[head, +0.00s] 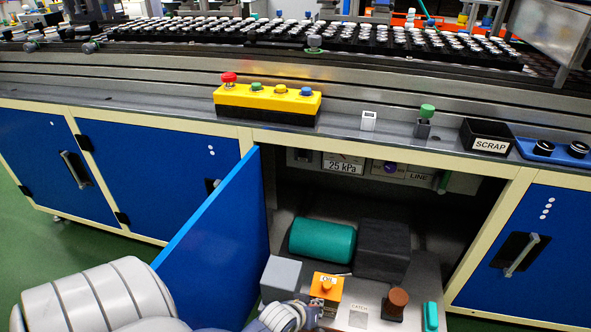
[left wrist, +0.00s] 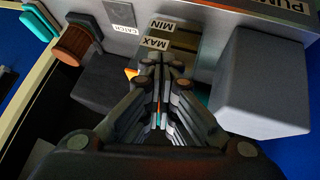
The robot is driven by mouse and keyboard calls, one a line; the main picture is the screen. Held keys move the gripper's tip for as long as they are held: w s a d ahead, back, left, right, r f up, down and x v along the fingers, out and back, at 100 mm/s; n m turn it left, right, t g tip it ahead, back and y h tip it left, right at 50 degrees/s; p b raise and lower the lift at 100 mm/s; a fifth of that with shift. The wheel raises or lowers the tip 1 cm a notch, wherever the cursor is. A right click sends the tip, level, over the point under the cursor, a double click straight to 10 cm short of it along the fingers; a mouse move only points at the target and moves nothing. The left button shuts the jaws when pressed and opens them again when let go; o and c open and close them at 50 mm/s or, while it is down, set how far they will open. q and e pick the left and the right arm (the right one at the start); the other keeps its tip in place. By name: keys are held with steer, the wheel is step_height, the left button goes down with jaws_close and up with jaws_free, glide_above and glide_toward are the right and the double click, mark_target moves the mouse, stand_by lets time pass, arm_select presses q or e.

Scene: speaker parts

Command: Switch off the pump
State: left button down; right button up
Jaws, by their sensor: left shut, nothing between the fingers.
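The pump unit (head: 390,262) sits in the open cabinet, with a teal cylinder (head: 322,240) and a dark block (head: 382,250). My left gripper (head: 318,304) reaches in from the lower left, right at the front of the orange box. In the left wrist view my left gripper (left wrist: 166,68) is shut and empty, pointing toward a MAX/MIN plate (left wrist: 172,40). Its fingers mostly hide the orange box; whether they touch it I cannot tell. My right gripper is not in view.
A grey block (head: 283,276) is left of the orange box. A brown knob (head: 396,301) and a teal piece (head: 431,316) are to its right. A yellow button box (head: 267,100) is on the ledge above.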

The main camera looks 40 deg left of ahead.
arm_select(q)
steer(key=w+a+r+n+t+y+b, duration=0.1)
steer(key=w+a+r+n+t+y, duration=0.2)
steer(key=w+a+r+n+t, duration=0.55)
steer(key=w+a+r+n+y, duration=0.2)
steer(key=a+r+n+y, duration=0.3)
steer(key=a+r+n, duration=0.4)
steer(key=a+r, duration=0.5)
steer(key=r, duration=0.1)
steer(key=shift+a+r+y+b, duration=0.2)
steer(key=shift+r+y+b, duration=0.15)
steer(key=shift+y, duration=0.05)
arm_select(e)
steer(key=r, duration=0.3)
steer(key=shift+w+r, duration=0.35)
arm_select(q)
steer(key=shift+n, duration=0.25)
steer(key=b, duration=0.3)
glide_toward(302, 152)
steer(key=w+a+r, duration=0.1)
steer(key=w+a, duration=0.3)
steer(key=shift+w+a+r, duration=0.15)
steer(key=shift+w, duration=0.2)
steer(key=shift+w+a+r, duration=0.15)
steer(key=shift+w, duration=0.2)
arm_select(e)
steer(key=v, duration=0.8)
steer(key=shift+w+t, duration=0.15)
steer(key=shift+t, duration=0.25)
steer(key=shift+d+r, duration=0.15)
